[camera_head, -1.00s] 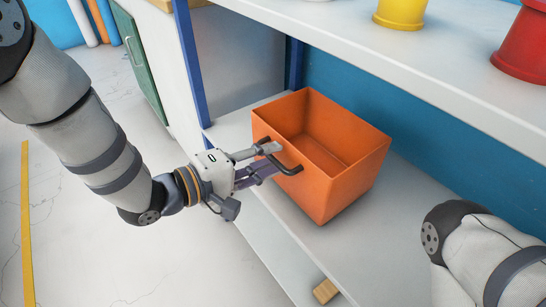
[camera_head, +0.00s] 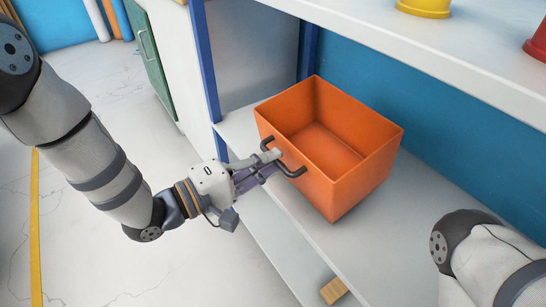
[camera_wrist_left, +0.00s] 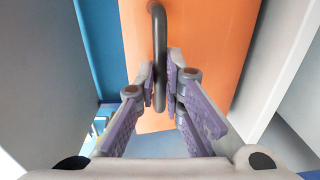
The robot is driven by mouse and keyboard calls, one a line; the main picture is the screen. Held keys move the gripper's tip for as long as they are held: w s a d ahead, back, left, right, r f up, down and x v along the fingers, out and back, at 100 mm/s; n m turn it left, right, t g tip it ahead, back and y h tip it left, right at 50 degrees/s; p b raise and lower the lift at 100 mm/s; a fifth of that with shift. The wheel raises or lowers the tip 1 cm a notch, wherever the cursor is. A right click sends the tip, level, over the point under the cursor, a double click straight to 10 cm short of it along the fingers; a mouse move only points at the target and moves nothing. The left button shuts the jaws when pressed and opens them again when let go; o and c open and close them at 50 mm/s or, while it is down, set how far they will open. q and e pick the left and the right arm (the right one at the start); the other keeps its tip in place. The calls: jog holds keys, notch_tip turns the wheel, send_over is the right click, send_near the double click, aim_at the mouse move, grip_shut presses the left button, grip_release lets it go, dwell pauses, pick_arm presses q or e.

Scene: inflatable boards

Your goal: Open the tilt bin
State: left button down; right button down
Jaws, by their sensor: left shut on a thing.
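The orange tilt bin (camera_head: 345,190) sits on the grey shelf, tipped forward with its open, empty inside showing. A dark bar handle (camera_head: 292,169) is on its front face. My left gripper (camera_head: 271,162) is shut on this handle. In the left wrist view the handle (camera_wrist_left: 159,40) runs between the two purple-padded fingers (camera_wrist_left: 161,85), with the orange front (camera_wrist_left: 215,40) behind it. My right arm (camera_head: 490,255) shows at the lower right, but its gripper is outside the picture.
The white upper shelf (camera_head: 410,55) runs above the bin and carries a yellow object (camera_head: 424,6) and a red one (camera_head: 537,48). A blue post (camera_head: 207,70) stands left of the bin. A small wooden block (camera_head: 333,291) is at the lower shelf edge. Floor at left is clear.

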pick_arm(q)
jog(key=s+a+f+t+h+b, duration=0.1)
jog(key=s+a+f+h+b, duration=0.1)
jog(key=a+f, duration=0.1)
jog(key=shift+s+a+f, duration=0.3)
jog(key=shift+s+f, duration=0.05)
jog(key=shift+f, duration=0.25)
dwell(0.3)
jog(key=c, duration=1.7)
grip_release()
jog(key=shift+d+f, duration=0.1)
jog(key=shift+w, duration=0.1)
